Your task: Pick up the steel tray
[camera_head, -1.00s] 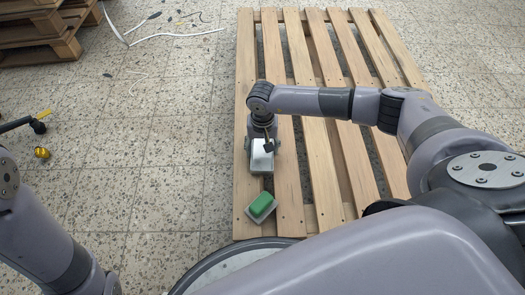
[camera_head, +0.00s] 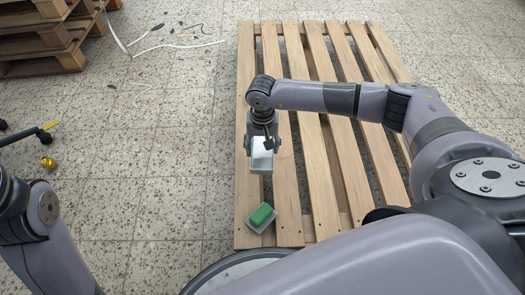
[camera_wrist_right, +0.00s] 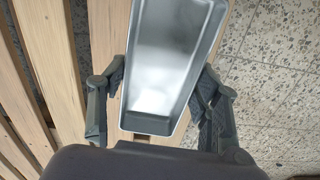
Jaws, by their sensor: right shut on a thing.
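The steel tray (camera_head: 262,163) is a small, shiny, rectangular open tray over the left boards of the wooden pallet. My right gripper (camera_head: 262,146) is shut on the tray, with a finger on each long side. In the right wrist view, the tray (camera_wrist_right: 165,75) lies between the two dark fingers of the right gripper (camera_wrist_right: 162,82), its empty inside facing the camera. It appears to be held a little above the boards. My left arm shows at the lower left, but its gripper is out of view.
A green block (camera_head: 261,214) on a pale base sits on the near left end of the wooden pallet (camera_head: 310,180). Stacked pallets (camera_head: 40,40) stand at the far left. A small yellow object (camera_head: 48,163) and cables (camera_head: 165,45) lie on the tiled floor.

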